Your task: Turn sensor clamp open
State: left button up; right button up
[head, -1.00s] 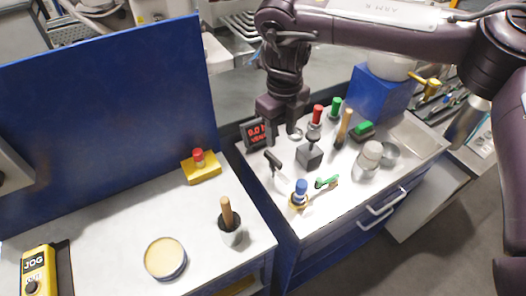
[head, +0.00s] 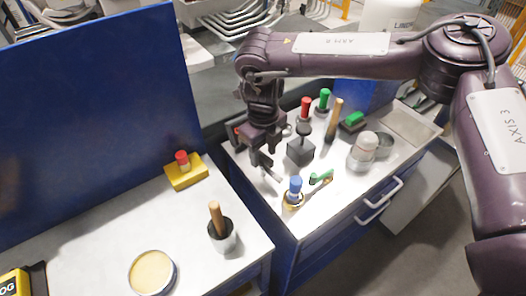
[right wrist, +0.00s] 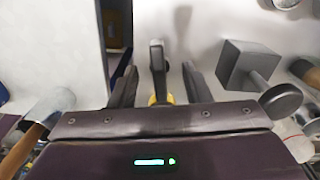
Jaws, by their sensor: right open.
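The likely sensor clamp is a small lever with a dark handle and pale bar. In the head view, its pale bar (head: 273,175) shows beside my right gripper (head: 262,161), which hides most of the handle. In the right wrist view, the dark handle (right wrist: 157,56) stands between the two spread fingers of my right gripper (right wrist: 160,76). There is a visible gap on each side, and a bit of yellow shows below the handle. My right gripper is open and holds nothing. My left gripper is not in view.
A grey block with a black knob (head: 300,151) stands close right of the gripper, also in the right wrist view (right wrist: 245,65). A blue-topped knob (head: 294,190) and green lever (head: 321,177) are nearer the front. Red (head: 306,108) and green (head: 323,99) handles stand behind.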

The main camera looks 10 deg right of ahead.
jog(key=shift+f, duration=0.55)
jog(key=shift+c, duration=0.3)
grip_shut()
